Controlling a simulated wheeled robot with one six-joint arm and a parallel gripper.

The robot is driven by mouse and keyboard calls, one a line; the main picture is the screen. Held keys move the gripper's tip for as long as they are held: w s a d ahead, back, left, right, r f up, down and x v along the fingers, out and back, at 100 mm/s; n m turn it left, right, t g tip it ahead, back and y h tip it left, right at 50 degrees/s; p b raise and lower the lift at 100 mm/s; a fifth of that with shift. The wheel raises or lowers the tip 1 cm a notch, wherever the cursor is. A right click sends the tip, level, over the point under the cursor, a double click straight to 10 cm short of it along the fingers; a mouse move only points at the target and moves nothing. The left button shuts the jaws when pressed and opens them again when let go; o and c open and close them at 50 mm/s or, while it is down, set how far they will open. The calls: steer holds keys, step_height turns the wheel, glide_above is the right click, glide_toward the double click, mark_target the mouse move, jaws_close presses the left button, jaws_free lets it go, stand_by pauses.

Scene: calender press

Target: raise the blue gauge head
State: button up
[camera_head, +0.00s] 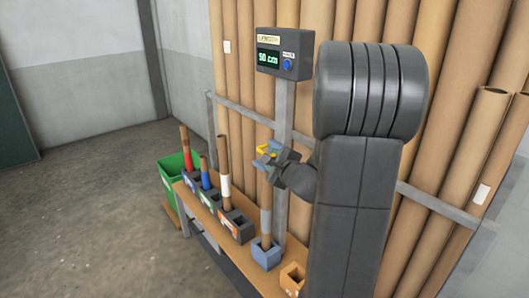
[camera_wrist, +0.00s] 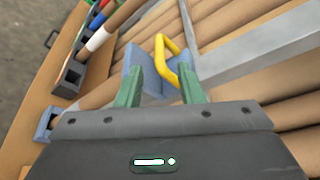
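The blue gauge head (camera_head: 271,146) with a yellow handle (camera_head: 265,153) sits high beside the grey post, at the upper part of a brown rod. In the wrist view the blue head (camera_wrist: 150,78) lies just beyond my fingertips, and its yellow handle (camera_wrist: 161,48) stands out as a loop. My gripper (camera_wrist: 162,77) has its two green fingers apart, with the right fingertip close to the handle's near end. I cannot tell whether it touches. In the head view my gripper (camera_head: 284,160) is at the head's right side, and its fingers are mostly hidden.
A display box (camera_head: 284,54) with green digits and a blue button tops the grey post (camera_head: 283,120). Below is a wooden bench (camera_head: 193,205) with dark holders, coloured rods and a blue socket (camera_head: 266,254). A green bin (camera_head: 172,172) stands left. Tall brown rolls stand behind a rail.

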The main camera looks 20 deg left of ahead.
steer(key=p+x, duration=0.1)
steer(key=x, duration=0.7)
steer(key=shift+c, duration=0.2)
steer(key=shift+s, duration=0.1)
jaws_close()
